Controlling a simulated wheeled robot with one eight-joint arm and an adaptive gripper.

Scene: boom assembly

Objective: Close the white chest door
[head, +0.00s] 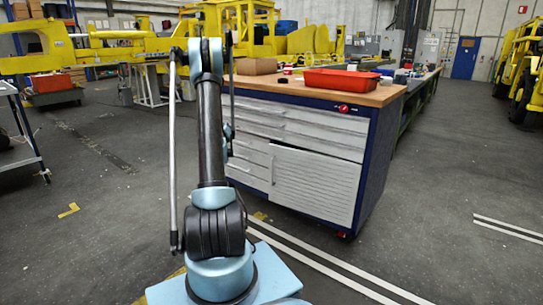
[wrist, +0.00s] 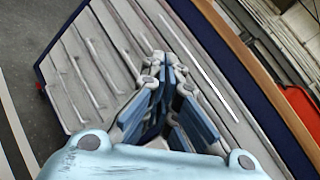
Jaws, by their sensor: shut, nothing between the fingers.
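The white chest door (head: 313,185) is the ribbed panel at the lower right of the workbench cabinet, with a vertical handle along its left edge. It sits at or near its frame; I cannot tell whether it is fully flush. In the wrist view, the cabinet's pale front (wrist: 95,65) runs diagonally across the picture. My gripper (wrist: 168,82) is shut and empty, with its fingers in front of this pale front. I cannot tell whether they touch it. In the head view my arm stands before the cabinet's left part and hides most of the gripper.
White drawers (head: 300,125) lie above the door. A red tray (head: 341,80) and a cardboard box (head: 256,66) sit on the wooden top. The floor right of the cabinet (head: 440,180) is open. A cart (head: 20,130) stands at far left.

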